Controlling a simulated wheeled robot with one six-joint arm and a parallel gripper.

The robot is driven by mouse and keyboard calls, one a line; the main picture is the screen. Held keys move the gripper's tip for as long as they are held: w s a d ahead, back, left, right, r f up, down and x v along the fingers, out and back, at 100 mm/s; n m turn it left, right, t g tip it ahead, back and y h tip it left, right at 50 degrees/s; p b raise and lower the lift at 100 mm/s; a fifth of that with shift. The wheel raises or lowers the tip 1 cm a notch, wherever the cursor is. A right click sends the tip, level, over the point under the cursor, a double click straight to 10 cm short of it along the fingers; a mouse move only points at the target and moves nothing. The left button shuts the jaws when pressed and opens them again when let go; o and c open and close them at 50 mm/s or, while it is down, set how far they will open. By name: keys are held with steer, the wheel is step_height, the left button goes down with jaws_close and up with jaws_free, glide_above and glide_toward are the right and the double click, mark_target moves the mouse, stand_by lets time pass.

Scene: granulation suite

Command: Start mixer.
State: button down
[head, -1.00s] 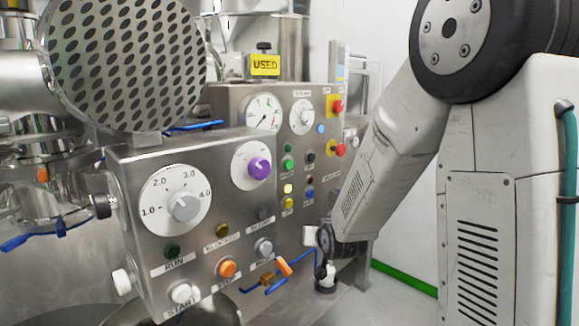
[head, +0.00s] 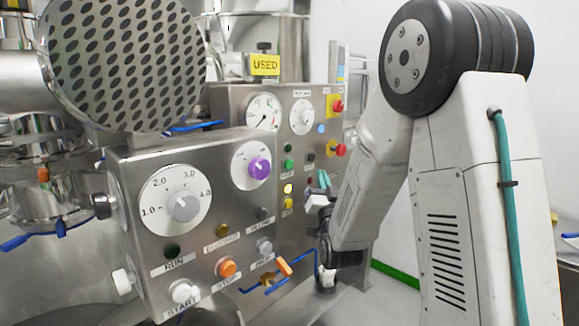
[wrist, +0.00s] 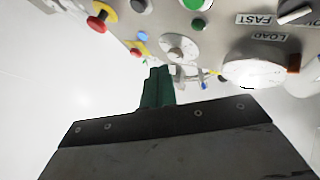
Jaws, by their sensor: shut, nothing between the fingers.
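The front control box (head: 205,235) stands at the left of the head view. Its white START button (head: 182,291) is low at the left, with the orange STOP button (head: 227,268) to its right. The dark green RUN lamp (head: 172,252) sits above START and looks unlit. My gripper (head: 323,179) is right of this box, in front of the rear panel, apart from START. Its teal fingers show small and partly hidden by my arm. In the wrist view the green fingers (wrist: 156,86) are together and empty, with a panel beyond them, seen upside down.
The rear panel (head: 265,165) carries gauges, lamps and red emergency buttons (head: 338,106). A numbered dial (head: 184,207) and a purple knob (head: 259,168) stick out of the front box. A perforated disc (head: 125,65) overhangs it. Blue-handled valves lie below right.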

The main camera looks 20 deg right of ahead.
mark_target(288, 164)
steer(key=w+a, duration=0.3)
steer(key=w, duration=0.5)
steer(key=shift+w, duration=0.15)
steer(key=shift+w, duration=0.15)
stand_by(2.1)
steer(key=shift+w+a, duration=0.15)
steer(key=shift+w, duration=0.1)
steer(key=shift+w+a, duration=0.15)
steer(key=shift+w, duration=0.25)
stand_by(0.6)
steer(key=shift+s+d, duration=0.3)
steer(key=shift+s, duration=0.5)
